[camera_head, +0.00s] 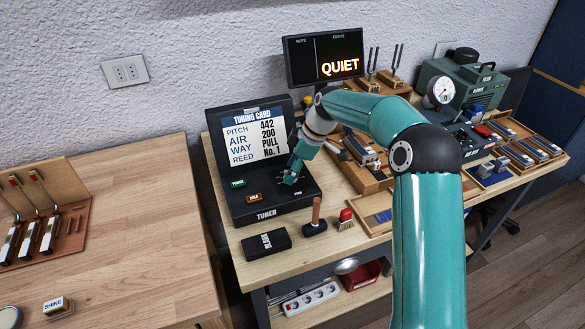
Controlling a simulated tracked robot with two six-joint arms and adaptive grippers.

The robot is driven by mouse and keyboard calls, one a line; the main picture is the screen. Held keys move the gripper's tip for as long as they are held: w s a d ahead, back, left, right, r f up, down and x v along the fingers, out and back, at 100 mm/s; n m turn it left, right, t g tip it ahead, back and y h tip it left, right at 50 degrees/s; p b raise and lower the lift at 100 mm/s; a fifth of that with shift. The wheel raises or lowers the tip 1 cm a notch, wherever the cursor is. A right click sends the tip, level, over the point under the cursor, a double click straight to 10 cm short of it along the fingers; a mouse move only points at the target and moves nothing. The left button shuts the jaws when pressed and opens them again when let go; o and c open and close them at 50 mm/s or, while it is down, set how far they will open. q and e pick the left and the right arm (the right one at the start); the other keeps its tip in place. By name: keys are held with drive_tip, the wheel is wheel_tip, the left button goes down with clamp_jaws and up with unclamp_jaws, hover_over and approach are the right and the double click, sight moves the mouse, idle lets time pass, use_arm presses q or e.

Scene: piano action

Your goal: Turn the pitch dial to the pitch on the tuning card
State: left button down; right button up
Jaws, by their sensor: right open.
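The black tuner (233,205) stands on the wooden bench by the wall. The tuning card (250,137) on its upright back reads pitch 442, air 200, way pull, reed No. 1. My right gripper (291,177) is open and points down at the right part of that face. The pitch dial cannot be made out; the gripper covers that area. I cannot tell whether the fingers touch anything. My left gripper is not in view.
A display (323,57) above reads QUIET. Tool trays and a green machine (466,75) fill the right side. The left table (130,230) has wide bare space.

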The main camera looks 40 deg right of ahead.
drive_tip(key=shift+c, duration=0.4)
clamp_jaws()
drive_tip(key=shift+f+m+t+h+b, duration=0.1)
drive_tip(key=shift+m+t+h+b, duration=0.25)
drive_tip(key=shift+m+b, duration=0.85)
drive_tip(key=m+h+b, duration=0.1)
drive_tip(key=m, duration=0.2)
drive_tip(key=shift+a+m+t, duration=0.15)
drive_tip(key=shift+m+t, duration=0.15)
drive_tip(key=shift+t, duration=0.05)
drive_tip(key=m+h+b, duration=0.1)
drive_tip(key=m, duration=0.1)
drive_tip(key=m+h+b, duration=0.1)
drive_tip(key=m, duration=0.2)
drive_tip(key=shift+a+h, duration=0.15)
drive_tip(key=shift+h, duration=0.1)
drive_tip(key=m+h+b, duration=0.1)
drive_tip(key=m+b, duration=0.1)
drive_tip(key=m, duration=0.2)
drive_tip(key=shift+m, duration=0.3)
drive_tip(key=shift+g, duration=0.4)
